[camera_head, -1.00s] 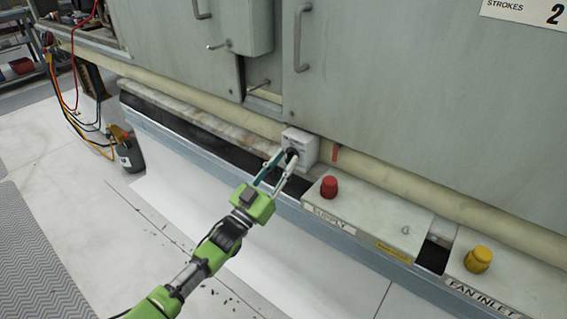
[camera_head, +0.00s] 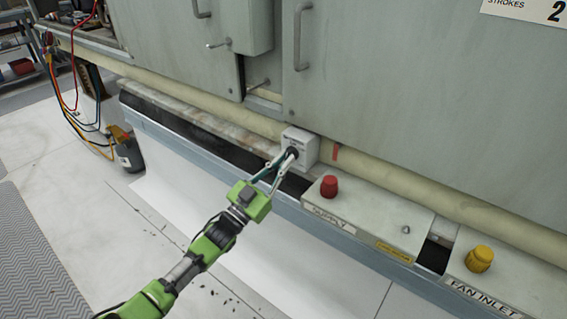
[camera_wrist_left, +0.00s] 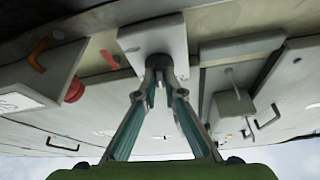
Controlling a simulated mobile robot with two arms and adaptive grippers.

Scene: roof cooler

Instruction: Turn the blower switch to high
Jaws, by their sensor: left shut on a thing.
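The blower switch box (camera_head: 303,142) is a small white-grey box on the ledge below the big grey cabinet, with a dark knob (camera_head: 292,152) on its front. My left gripper (camera_head: 285,160) reaches it from the lower left, and its fingertips are closed on the knob. In the left wrist view the switch box (camera_wrist_left: 165,36) is straight ahead, with the knob (camera_wrist_left: 158,62) between the fingertips (camera_wrist_left: 159,84). The fingers hide much of the knob, so I cannot read its setting. My right gripper is not in view.
A red knob (camera_head: 329,186) stands on the supply panel right of the switch box, and a yellow knob (camera_head: 479,259) on the fan inlet panel. A pale pipe (camera_head: 400,183) runs behind.

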